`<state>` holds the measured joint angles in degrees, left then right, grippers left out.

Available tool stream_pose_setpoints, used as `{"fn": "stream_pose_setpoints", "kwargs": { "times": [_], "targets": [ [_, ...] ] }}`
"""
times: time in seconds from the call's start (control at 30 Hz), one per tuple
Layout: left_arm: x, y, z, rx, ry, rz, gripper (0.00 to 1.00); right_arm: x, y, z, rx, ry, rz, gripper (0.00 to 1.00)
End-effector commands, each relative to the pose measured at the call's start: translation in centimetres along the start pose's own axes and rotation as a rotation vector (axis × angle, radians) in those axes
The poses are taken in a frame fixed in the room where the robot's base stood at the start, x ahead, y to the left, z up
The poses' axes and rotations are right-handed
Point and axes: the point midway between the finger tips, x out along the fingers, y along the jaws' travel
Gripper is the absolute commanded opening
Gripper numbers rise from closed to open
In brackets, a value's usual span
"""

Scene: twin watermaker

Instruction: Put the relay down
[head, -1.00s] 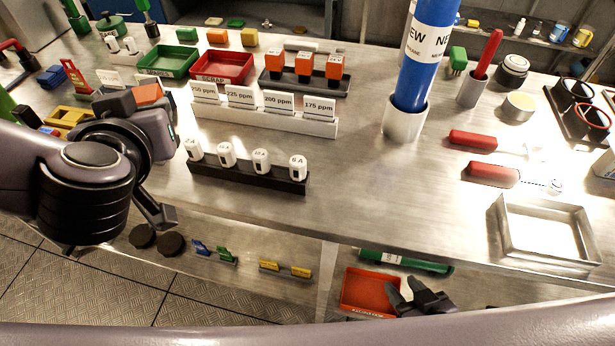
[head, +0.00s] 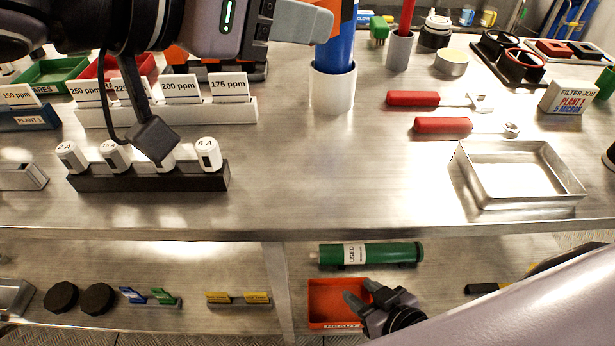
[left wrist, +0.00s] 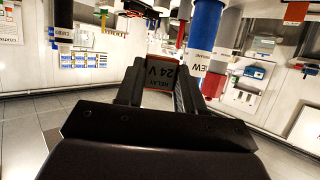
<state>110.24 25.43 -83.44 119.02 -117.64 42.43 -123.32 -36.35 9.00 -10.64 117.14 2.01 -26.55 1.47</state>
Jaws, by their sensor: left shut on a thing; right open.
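The relay (left wrist: 162,76) is orange-red with a dark face lettered "RELAY 24 V" in the left wrist view. My left gripper (left wrist: 160,88) is shut on it, with one finger on each side. In the head view a strip of the relay (head: 347,20) shows past the finger of my left gripper (head: 325,22), high in the picture, in front of the blue cylinder. The rest of the relay is hidden there by the gripper. My right gripper (head: 364,294) is open and empty at the red READY bin, low in the head view.
A dark tray (head: 262,72) at the back is mostly hidden by my left arm. A white card stand (head: 240,110), a black rack (head: 150,180) of white plugs, a white cup (head: 332,90), red-handled tools (head: 412,98) and a metal tray (head: 575,188) stand on the bench. The bench middle is clear.

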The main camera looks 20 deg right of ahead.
Motion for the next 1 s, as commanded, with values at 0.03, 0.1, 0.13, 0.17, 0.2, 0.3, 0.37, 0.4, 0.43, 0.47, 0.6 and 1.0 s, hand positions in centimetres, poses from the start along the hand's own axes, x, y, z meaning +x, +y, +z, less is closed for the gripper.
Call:
{"fn": "stream_pose_setpoints", "kwargs": {
  "times": [0.03,0.1,0.13,0.17,0.2,0.3,0.37,0.4,0.43,0.47,0.6,1.0],
  "targets": [
    [0.5,0.0,1.2,0.000,-0.005,0.003,0.00,0.3,0.0,0.3,0.000,0.001,0.000,0.43],
    [1.1,0.1,2.9,-0.001,-0.007,0.005,0.00,0.6,0.1,0.7,0.001,0.001,0.000,0.43],
    [1.4,0.1,3.7,-0.002,-0.007,0.004,0.00,0.7,0.1,0.9,0.001,0.001,0.000,0.43],
    [1.8,0.1,4.5,-0.003,-0.007,0.004,0.00,0.8,0.1,1.0,0.001,0.001,0.000,0.43],
    [2.1,0.1,5.5,-0.002,-0.007,0.006,0.00,0.9,0.1,1.2,0.001,0.001,0.001,0.43],
    [3.1,0.1,8.0,-0.004,-0.007,0.005,0.00,1.3,0.1,1.7,0.001,0.001,0.001,0.43],
    [3.7,0.1,9.5,-0.004,-0.007,0.004,0.00,1.4,0.1,1.9,0.001,0.001,0.001,0.43],
    [4.1,0.1,10.4,-0.004,-0.007,0.005,0.00,1.6,0.1,2.0,0.002,0.001,0.001,0.43],
    [4.3,0.1,11.1,-0.003,-0.006,0.004,0.00,1.6,0.1,2.1,0.003,0.001,0.001,0.43],
    [4.6,0.1,11.6,-0.004,-0.006,0.003,0.00,1.7,0.1,2.2,0.004,0.001,0.001,0.43],
    [5.3,0.1,13.5,-0.002,-0.004,0.002,0.00,1.9,0.1,2.4,0.006,0.001,0.002,0.43],
    [7.0,0.1,17.7,-0.003,-0.004,0.001,0.00,2.3,0.1,3.0,0.005,0.001,0.002,0.43]
  ]
}}
